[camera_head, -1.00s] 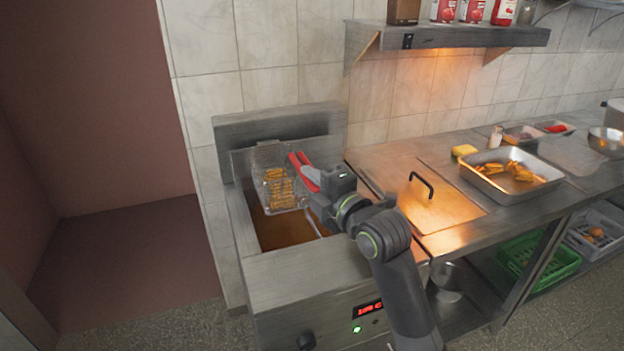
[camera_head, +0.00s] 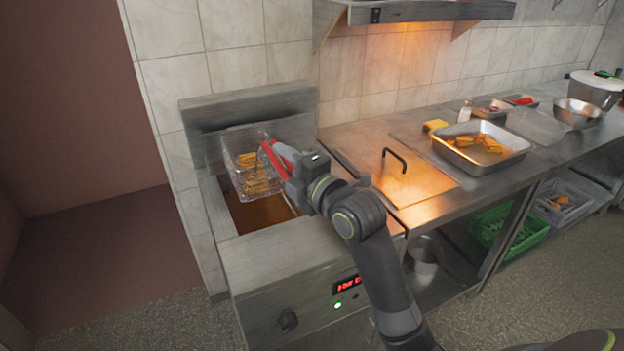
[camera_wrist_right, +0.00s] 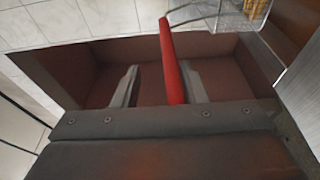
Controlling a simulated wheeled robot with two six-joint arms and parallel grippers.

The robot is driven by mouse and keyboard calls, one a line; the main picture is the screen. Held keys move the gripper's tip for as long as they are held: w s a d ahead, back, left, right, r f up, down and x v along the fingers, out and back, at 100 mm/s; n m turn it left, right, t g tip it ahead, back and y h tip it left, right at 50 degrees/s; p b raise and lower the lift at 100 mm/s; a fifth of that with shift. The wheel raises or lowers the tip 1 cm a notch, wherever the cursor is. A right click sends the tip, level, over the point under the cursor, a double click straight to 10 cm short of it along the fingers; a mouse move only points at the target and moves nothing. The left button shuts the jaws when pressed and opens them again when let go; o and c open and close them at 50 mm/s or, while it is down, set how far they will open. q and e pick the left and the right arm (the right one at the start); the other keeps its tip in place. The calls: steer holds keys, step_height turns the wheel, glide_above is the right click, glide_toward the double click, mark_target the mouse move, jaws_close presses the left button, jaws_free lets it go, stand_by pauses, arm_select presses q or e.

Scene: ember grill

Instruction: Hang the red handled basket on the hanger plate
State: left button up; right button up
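The wire basket (camera_head: 250,165) with fries in it is at the fryer's back, above the oil, in front of the upright metal hanger plate (camera_head: 205,145). Whether it is hooked on the plate cannot be made out. Its red handle (camera_head: 273,160) points toward my right gripper (camera_head: 285,170). In the right wrist view, the red handle (camera_wrist_right: 171,62) lies between the two fingers of my right gripper (camera_wrist_right: 160,84), close to the right finger, with a clear gap to the left finger. The basket's mesh (camera_wrist_right: 238,18) shows at the top. My left gripper is not in view.
The fryer (camera_head: 300,270) holds brown oil (camera_head: 262,212). To its right is a metal counter with a black-handled lid (camera_head: 400,180) and a steel tray of fries (camera_head: 485,160). A shelf (camera_head: 430,10) hangs above. Green (camera_head: 505,230) and grey crates stand below.

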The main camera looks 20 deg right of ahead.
steer(key=p+v, duration=0.6)
steer(key=v, duration=1.1)
